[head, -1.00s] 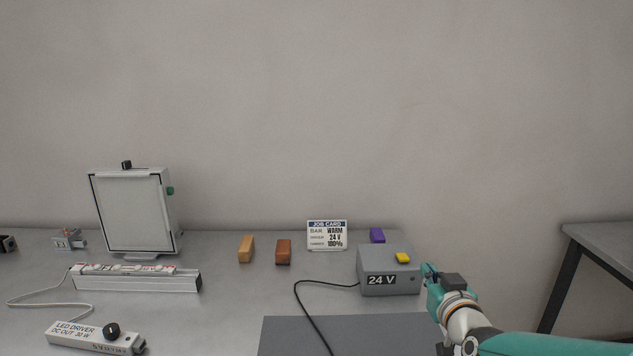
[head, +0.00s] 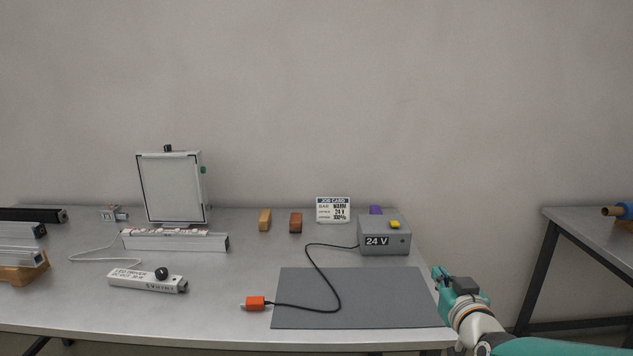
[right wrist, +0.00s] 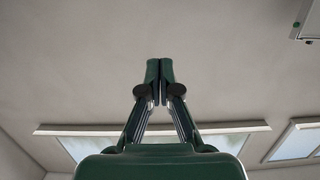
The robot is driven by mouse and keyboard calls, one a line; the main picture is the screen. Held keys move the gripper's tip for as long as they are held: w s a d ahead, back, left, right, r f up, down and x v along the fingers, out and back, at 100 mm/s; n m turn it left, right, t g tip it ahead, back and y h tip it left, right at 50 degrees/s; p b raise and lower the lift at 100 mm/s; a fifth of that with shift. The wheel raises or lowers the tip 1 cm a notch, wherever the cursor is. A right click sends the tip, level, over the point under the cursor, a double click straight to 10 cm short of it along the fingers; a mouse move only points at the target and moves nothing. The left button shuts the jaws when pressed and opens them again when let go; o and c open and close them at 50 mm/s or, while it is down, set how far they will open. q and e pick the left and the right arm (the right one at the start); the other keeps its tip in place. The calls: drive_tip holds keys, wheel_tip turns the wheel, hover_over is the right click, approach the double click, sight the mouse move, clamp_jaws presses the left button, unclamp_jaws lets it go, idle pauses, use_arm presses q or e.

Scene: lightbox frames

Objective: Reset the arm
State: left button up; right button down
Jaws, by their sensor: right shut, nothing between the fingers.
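My right gripper (head: 438,273) is at the right end of the metal workbench (head: 225,290), beside the right edge of a grey mat (head: 375,300). It holds nothing. In the right wrist view its two green fingertips (right wrist: 160,70) meet, with the ceiling behind them. The grey 24 V supply box (head: 384,237) with a yellow button (head: 394,224) stands behind and to the left of this gripper, apart from it. My left gripper is in neither view.
A black cable (head: 322,270) runs from the box over the mat to an orange plug (head: 255,303). A gap separates this bench from another table (head: 585,225).

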drive_tip(key=f+g, duration=0.1)
drive_tip(key=f, duration=0.4)
drive_tip(key=s+f+g+p, duration=0.1)
drive_tip(key=f, duration=0.4)
drive_tip(key=s+a+f+g+p, duration=0.1)
drive_tip(key=f, duration=0.3)
drive_tip(key=shift+s+f+g, duration=0.2)
drive_tip(key=shift+f+g, duration=0.1)
drive_tip(key=shift+f, duration=0.1)
drive_tip(key=s+a+f+g+y+p, duration=0.1)
drive_tip(key=s+a+f+g, duration=0.25)
drive_tip(key=s+f, duration=0.6)
drive_tip(key=s+a+f+g+y+p, duration=0.1)
drive_tip(key=s+a+f+g+y, duration=0.2)
drive_tip(key=s+f, duration=0.65)
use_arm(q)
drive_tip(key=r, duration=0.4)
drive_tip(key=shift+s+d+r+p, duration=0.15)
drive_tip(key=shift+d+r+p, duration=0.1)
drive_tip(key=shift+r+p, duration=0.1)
use_arm(e)
drive_tip(key=s+a+f+m+g, duration=0.1)
drive_tip(key=s+a+f+g, duration=0.1)
drive_tip(key=s, duration=0.4)
drive_tip(key=s+a+f+m+g, duration=0.1)
drive_tip(key=s+a+f+g, duration=0.1)
drive_tip(key=s, duration=0.5)
drive_tip(key=shift+a+f+g, duration=0.25)
drive_tip(key=shift+f+g, duration=0.6)
